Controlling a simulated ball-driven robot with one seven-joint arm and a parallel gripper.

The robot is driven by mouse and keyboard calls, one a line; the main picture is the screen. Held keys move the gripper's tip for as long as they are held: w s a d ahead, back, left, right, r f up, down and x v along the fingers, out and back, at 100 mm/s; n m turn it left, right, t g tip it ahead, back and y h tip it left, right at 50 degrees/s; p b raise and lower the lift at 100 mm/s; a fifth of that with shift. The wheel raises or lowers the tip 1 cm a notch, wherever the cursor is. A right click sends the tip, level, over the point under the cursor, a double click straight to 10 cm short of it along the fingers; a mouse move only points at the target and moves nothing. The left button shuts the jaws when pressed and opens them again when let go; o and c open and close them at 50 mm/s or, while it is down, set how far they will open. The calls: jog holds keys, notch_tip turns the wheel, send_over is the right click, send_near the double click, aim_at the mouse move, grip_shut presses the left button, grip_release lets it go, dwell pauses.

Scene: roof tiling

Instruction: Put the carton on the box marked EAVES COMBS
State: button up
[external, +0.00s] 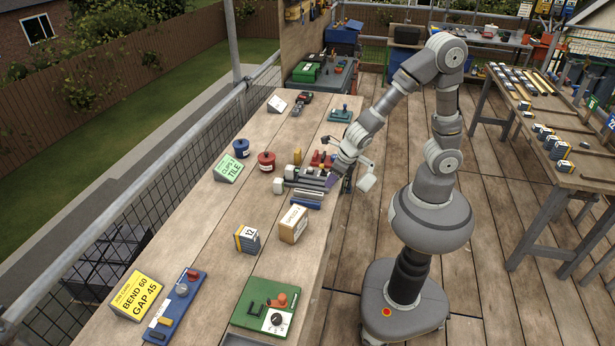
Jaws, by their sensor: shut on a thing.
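My gripper (337,172) is at the right edge of the long workbench, beside a grey metal device. It is shut on a small purple thing (333,182); the arm hides part of it, and I cannot tell whether it is a carton. A tan box (292,225) with dark lettering stands on the bench nearer the camera; the lettering is too small to read surely, but it may be the EAVES COMBS box. Nothing rests on its top.
The grey device (305,181) lies across the bench by my gripper. A green sign (229,168), a red pot (266,161) and a blue pot (241,148) stand behind. A yellow sign (138,296), blue board (176,306) and green board (266,309) lie nearer.

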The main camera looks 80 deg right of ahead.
aim_at(337, 183)
jog(key=shift+s+a+n, duration=0.7)
jog(key=shift+s+a, duration=0.4)
jog(key=shift+a, duration=0.1)
notch_tip(337, 183, down, 5)
jog(key=w+a+p, duration=0.1)
jog(key=w, duration=0.4)
jog(key=w+a+f+p, duration=0.1)
jog(key=w+a, duration=0.1)
jog(key=w, duration=0.3)
jog(key=w+a+p, duration=0.1)
jog(key=w+a, duration=0.1)
jog(key=w, duration=0.3)
jog(key=shift+w+a+f, duration=0.1)
jog(key=shift+a+f, duration=0.05)
jog(key=shift+f, duration=0.15)
jog(key=shift+f+b, duration=0.95)
jog(key=shift+f, duration=0.8)
jog(key=shift+f, duration=0.2)
jog(key=o, duration=1)
jog(key=shift+r, duration=0.1)
